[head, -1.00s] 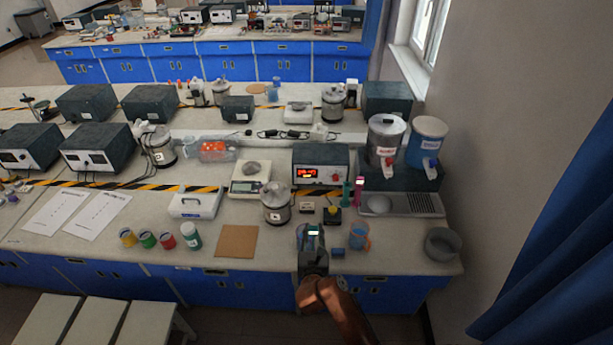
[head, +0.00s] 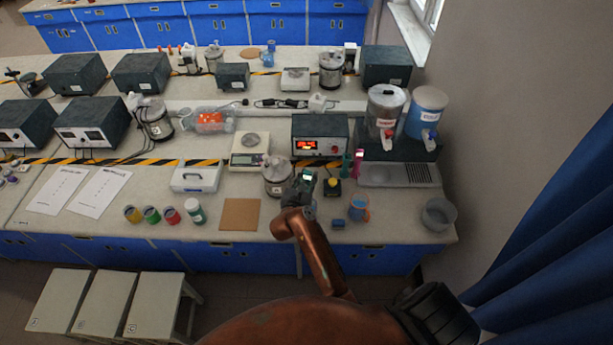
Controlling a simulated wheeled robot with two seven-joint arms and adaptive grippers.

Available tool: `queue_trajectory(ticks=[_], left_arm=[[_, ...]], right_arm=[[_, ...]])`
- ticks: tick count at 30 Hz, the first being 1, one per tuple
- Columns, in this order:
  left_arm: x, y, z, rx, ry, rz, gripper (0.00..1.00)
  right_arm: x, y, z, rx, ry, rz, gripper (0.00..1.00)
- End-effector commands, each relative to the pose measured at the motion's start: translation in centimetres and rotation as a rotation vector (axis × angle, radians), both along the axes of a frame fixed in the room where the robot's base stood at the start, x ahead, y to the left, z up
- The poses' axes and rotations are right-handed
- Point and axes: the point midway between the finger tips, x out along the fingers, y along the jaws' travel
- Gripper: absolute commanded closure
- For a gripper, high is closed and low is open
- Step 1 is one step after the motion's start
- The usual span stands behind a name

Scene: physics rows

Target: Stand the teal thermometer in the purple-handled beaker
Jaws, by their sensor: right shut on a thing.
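My right gripper (head: 301,190) is shut on the teal thermometer (head: 308,174), whose small light display shows at the top. The gripper hides most of the thermometer, so its lower end cannot be made out. A bluish vessel (head: 312,210), probably the purple-handled beaker, shows only in part behind and below my gripper; its handle is not clear. The held thermometer appears above it, but I cannot tell whether it is over or inside it. My left gripper is not in view.
An orange-handled blue beaker (head: 359,207) stands to the right. Green (head: 346,166) and pink (head: 358,163) upright items stand behind it. A steel pot (head: 278,177) is close left of my gripper. A brown board (head: 240,214) and a grey bowl (head: 439,214) stand farther out.

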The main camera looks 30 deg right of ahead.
Motion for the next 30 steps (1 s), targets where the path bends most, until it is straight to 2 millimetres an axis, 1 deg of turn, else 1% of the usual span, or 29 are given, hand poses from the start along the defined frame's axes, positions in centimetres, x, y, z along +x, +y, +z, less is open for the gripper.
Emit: queue_trajectory(ticks=[1,9,30], left_arm=[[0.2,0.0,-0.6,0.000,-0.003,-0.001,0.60],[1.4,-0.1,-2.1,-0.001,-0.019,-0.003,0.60],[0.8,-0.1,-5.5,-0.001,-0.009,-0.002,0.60]], right_arm=[[0.0,0.0,-0.6,0.000,0.001,0.001,1.00],[0.1,0.2,-2.4,-0.002,-0.001,0.004,1.00],[0.2,0.2,-7.0,-0.001,0.001,0.004,1.00]])
